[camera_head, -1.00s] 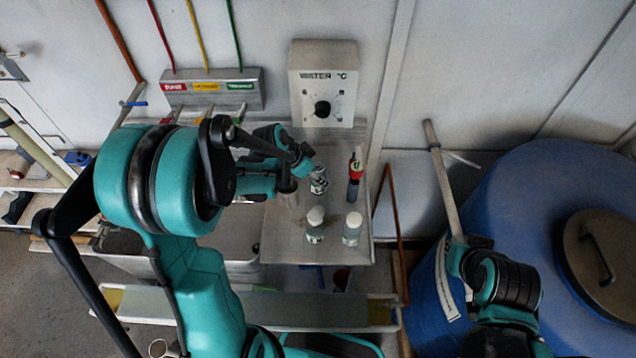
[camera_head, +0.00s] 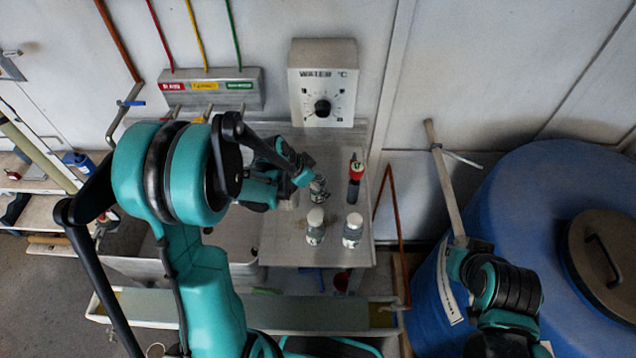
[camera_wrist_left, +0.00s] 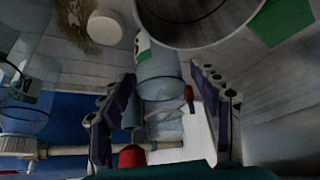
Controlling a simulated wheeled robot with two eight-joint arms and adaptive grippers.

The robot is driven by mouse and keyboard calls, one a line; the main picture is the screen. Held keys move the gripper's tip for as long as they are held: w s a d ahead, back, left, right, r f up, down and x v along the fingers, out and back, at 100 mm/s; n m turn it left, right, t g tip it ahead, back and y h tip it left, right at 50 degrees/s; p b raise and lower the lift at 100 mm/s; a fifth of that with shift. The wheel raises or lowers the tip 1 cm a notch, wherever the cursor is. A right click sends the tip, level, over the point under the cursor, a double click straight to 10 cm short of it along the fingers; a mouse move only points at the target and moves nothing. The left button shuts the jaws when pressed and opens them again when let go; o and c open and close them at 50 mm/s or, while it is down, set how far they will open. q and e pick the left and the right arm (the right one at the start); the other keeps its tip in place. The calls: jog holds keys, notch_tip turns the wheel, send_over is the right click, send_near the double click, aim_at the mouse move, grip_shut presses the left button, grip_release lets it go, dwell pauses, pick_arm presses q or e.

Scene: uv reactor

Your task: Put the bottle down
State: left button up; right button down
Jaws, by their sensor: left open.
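My left gripper (camera_head: 314,181) is at a small clear bottle (camera_head: 319,192) with a label, over the metal worktop (camera_head: 290,248). In the left wrist view my left gripper's fingers (camera_wrist_left: 160,74) are spread, with the bottle (camera_wrist_left: 158,66) between them and a gap on the right side. The fingers partly hide the bottle in the head view. I cannot tell from the frames whether its base fully rests on the worktop. Two similar white-capped bottles, one left (camera_head: 315,228) and one right (camera_head: 352,232), stand nearer the front edge.
A red-topped dark item (camera_head: 355,178) stands right of the bottle. A water control box (camera_head: 323,85) is on the wall behind. A wide metal cylinder (camera_wrist_left: 190,28) is close to the bottle in the wrist view. A blue barrel (camera_head: 540,210) stands at the right.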

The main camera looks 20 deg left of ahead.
pick_arm(q)
jog(key=shift+r, duration=0.1)
jog(key=shift+r+p, duration=0.3)
jog(key=shift+p, duration=0.05)
jog(key=p+v, duration=0.3)
jog(key=v, duration=0.9)
jog(key=s+d+r+n+t+y, duration=0.1)
jog(key=s+r+n+y, duration=0.1)
jog(key=s, duration=0.5)
jog(key=s+d+r+n+t+y, duration=0.1)
jog(key=s+d+r+n, duration=0.1)
jog(key=s+r+n, duration=0.3)
jog(key=shift+s+d+n+t+y, duration=0.3)
jog(key=shift+s+n+y, duration=0.15)
jog(key=shift+s, duration=0.5)
jog(key=shift+f, duration=0.2)
notch_tip(320, 180, down, 7)
jog(key=b, duration=0.7)
